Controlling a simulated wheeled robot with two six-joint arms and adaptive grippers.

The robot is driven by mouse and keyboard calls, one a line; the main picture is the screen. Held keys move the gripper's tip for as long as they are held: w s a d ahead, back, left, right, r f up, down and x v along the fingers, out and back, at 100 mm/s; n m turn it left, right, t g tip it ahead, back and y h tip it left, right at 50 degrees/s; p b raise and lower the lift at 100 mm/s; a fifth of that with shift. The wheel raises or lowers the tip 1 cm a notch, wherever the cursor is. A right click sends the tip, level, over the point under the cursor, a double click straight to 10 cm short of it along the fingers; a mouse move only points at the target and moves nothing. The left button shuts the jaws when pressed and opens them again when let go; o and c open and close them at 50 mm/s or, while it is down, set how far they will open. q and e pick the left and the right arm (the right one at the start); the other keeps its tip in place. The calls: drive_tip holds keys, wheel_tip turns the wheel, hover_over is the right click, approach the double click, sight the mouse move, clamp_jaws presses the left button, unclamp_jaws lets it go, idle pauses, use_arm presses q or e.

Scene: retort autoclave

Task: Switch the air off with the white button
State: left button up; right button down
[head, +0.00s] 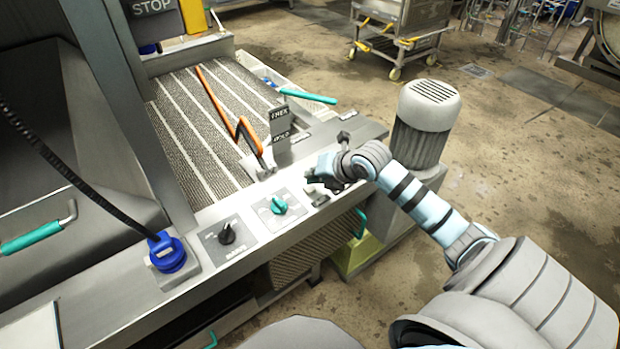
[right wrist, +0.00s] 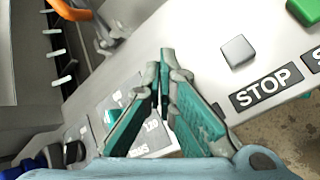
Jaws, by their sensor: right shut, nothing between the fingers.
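The white button (right wrist: 238,52) is a small pale square on the panel in the right wrist view, beside a dark STOP label (right wrist: 265,87). My right gripper (right wrist: 160,62) is shut and empty, its fingertips over the panel, to the left of the button in that view and apart from it in the picture. In the head view my right gripper (head: 318,180) is over the right part of the control ledge (head: 232,203). I cannot make out the white button there; the gripper and wrist cover that area. My left gripper is not in view.
A teal knob (head: 279,204) and a black knob (head: 227,233) stand on the ledge. An orange-handled lever (head: 250,135) and an upright labelled plate (head: 281,135) rise behind. A green button (right wrist: 305,10) shows in the right wrist view. A motor (head: 424,120) stands right of the ledge.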

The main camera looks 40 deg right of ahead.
sight(312, 187)
drive_tip(key=shift+f, duration=0.15)
drive_tip(key=shift+f, duration=0.3)
drive_tip(key=shift+f+b, duration=0.55)
drive_tip(key=shift+b, duration=0.1)
idle(0.6)
drive_tip(key=shift+r, duration=0.1)
drive_tip(key=shift+r+p, duration=0.9)
drive_tip(key=shift+p, duration=0.05)
wheel_tip(312, 187, up, 5)
drive_tip(key=p, duration=0.4)
drive_tip(key=shift+r+p, duration=0.1)
drive_tip(key=shift+p, duration=0.25)
idle(0.4)
